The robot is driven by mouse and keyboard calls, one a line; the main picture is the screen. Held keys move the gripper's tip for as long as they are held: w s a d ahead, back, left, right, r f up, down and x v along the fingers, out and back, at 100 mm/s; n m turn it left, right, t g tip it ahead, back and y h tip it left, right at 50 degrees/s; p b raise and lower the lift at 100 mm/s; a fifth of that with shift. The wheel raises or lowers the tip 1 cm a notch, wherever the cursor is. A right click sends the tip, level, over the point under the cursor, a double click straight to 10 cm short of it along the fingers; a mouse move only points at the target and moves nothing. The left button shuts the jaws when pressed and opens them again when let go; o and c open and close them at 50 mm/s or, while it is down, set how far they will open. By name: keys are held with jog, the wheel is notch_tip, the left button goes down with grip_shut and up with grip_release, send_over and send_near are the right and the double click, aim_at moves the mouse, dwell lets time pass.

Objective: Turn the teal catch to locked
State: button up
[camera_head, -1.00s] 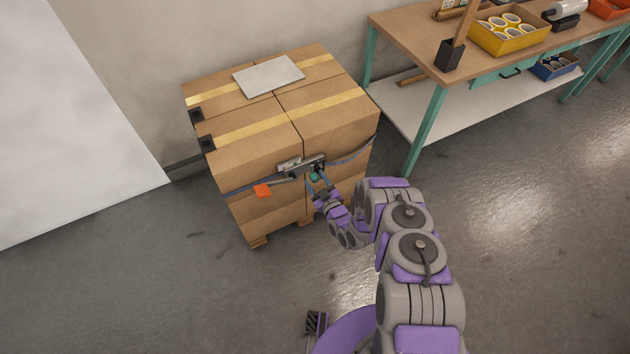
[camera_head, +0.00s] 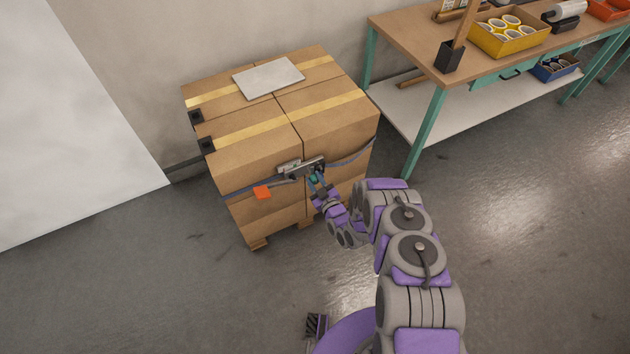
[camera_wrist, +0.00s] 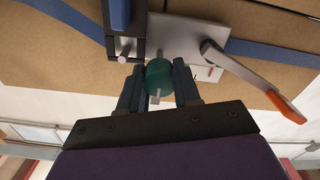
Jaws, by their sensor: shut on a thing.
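The teal catch (camera_wrist: 159,76) is a small round knob with a pale tab, on a metal plate (camera_wrist: 187,36) fixed to the strap across the boxes. In the wrist view my gripper (camera_wrist: 159,85) has one finger on each side of the catch and is shut on it. In the head view my gripper (camera_head: 316,184) reaches the front of the boxes, and the catch (camera_head: 313,177) is small and partly hidden by the fingers. A lever with an orange end (camera_wrist: 284,107) extends from the plate in the wrist view. Which marking the catch points to cannot be read.
A workbench (camera_head: 420,60) with teal legs stands at the right. The floor in front is clear.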

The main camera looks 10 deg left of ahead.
dwell(0.3)
jog(key=m+p, duration=0.1)
jog(key=m, duration=0.3)
jog(key=shift+p, duration=0.4)
jog(key=m, duration=0.4)
jog(key=shift+d, duration=0.1)
jog(key=m, duration=0.5)
jog(key=shift+w+d+f+m+b, duration=0.1)
jog(key=shift+m+b, duration=0.25)
jog(key=shift+m, duration=2.05)
jog(key=shift+d+f+b, duration=0.1)
jog(key=shift+b, duration=0.2)
jog(key=o, duration=1)
jog(key=shift+o, duration=0.2)
